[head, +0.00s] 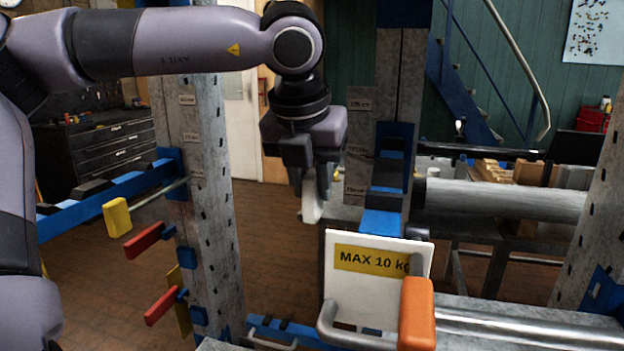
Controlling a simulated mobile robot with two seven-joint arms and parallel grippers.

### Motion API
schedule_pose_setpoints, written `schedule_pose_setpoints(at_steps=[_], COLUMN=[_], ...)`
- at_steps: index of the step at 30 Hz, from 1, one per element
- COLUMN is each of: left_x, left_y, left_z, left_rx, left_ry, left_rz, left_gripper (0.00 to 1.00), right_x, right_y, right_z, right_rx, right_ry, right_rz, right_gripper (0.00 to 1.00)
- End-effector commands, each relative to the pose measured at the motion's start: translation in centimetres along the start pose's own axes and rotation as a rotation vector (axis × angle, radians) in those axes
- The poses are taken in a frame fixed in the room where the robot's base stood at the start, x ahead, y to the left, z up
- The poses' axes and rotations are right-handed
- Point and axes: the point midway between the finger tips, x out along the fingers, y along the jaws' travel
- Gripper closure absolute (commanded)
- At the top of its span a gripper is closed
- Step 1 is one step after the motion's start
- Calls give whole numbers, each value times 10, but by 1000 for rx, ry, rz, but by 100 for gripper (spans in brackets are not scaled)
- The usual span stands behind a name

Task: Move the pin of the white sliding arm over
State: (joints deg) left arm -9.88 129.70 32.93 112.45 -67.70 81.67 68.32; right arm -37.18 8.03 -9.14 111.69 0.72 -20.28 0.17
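A white plate (348,290) with a yellow "MAX 10 kg" label stands upright at the lower middle, at the near end of a blue arm (381,222) on the right-hand metal mast. A bent grey bar and an orange grip (417,314) are in front of the plate; I cannot tell whether the grip belongs to the pin. My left gripper (311,188) points down above and left of the plate, apart from it. A pale piece shows at its fingertips; I cannot tell whether it is held or behind. The finger gap is unclear. My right gripper is out of view.
A perforated metal mast (207,200) stands at left with a blue arm and a yellow block (117,217) and red blocks (145,238) sticking out. A thick grey roller (505,199) lies at right. Open brown floor (275,220) shows between the masts.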

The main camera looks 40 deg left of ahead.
Motion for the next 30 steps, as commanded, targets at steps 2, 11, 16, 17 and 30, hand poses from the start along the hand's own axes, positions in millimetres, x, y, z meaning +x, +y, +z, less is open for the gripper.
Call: schedule_pose_setpoints(at_steps=[2, 11, 16, 17, 30], left_x=[-1, -14, -18, -18, -17], left_y=[0, -1, 0, 0, 0], left_z=[-4, -36, -42, -42, -41], left_rx=[1, 2, 1, 1, 2], left_ry=[-1, -3, 0, 1, 2], left_rz=[0, -2, 0, 0, 0], left_gripper=[100, 100, 100, 100, 51], right_x=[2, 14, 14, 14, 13], right_y=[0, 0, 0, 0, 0], right_z=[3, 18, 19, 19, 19], right_rx=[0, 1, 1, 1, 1], right_ry=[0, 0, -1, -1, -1], right_rz=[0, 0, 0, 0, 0], right_gripper=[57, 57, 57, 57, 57])
